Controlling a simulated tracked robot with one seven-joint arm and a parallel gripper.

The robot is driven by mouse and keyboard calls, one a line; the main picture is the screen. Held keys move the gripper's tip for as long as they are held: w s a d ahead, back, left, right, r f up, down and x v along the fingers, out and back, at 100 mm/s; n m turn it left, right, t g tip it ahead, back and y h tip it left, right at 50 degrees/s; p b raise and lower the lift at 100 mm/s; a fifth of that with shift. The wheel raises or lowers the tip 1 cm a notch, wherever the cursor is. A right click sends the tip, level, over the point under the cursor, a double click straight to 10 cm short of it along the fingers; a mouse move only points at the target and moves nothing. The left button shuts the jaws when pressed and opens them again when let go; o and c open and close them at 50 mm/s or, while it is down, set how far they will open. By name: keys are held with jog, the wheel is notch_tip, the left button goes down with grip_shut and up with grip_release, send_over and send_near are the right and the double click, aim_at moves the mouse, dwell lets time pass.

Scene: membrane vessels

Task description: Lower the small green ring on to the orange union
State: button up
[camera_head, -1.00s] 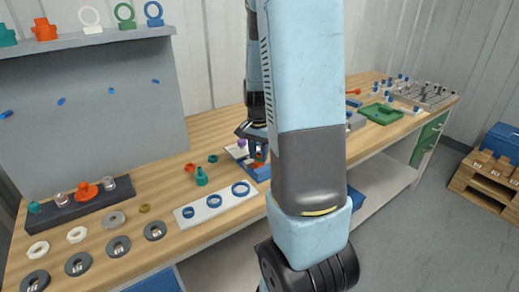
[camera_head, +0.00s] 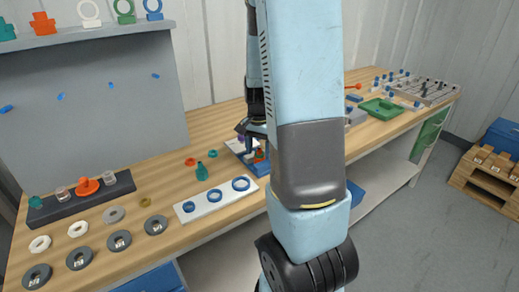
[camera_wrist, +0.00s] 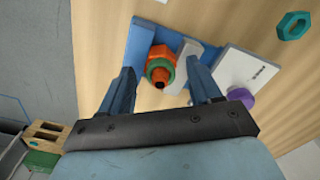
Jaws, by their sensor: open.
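The orange union (camera_wrist: 160,73) stands in a blue holder (camera_wrist: 138,45) in the wrist view. The small green ring (camera_wrist: 151,67) sits around the union, with the orange end poking through its middle. In the head view the union (camera_head: 260,155) shows small on the right of the bench's near stretch. My gripper (camera_wrist: 163,78) is open and empty. Its two fingers lie left and right of the union in the wrist view, apart from the ring. In the head view my arm hides part of this area.
A grey block (camera_wrist: 183,62) and a white plate (camera_wrist: 245,75) with a purple knob (camera_wrist: 241,97) are close by the union. A teal hex ring (camera_wrist: 294,25) lies on the wood. A white strip with blue rings (camera_head: 216,199) lies near the bench edge.

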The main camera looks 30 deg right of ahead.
jog(key=shift+r, duration=0.15)
notch_tip(320, 180, up, 13)
jog(key=shift+r, duration=0.2)
dwell(0.3)
dwell(0.6)
jog(key=s+a+r+n+t, duration=0.2)
jog(key=s+a+r+n, duration=0.3)
jog(key=s+a, duration=0.2)
jog(key=s+a+r+n+t, duration=0.3)
jog(key=s+a+n, duration=0.3)
jog(key=s+a, duration=0.2)
jog(key=shift+s+a+r+n+t, duration=0.25)
jog(key=shift+s+r+n+t, duration=0.05)
jog(key=shift+s+r, duration=0.65)
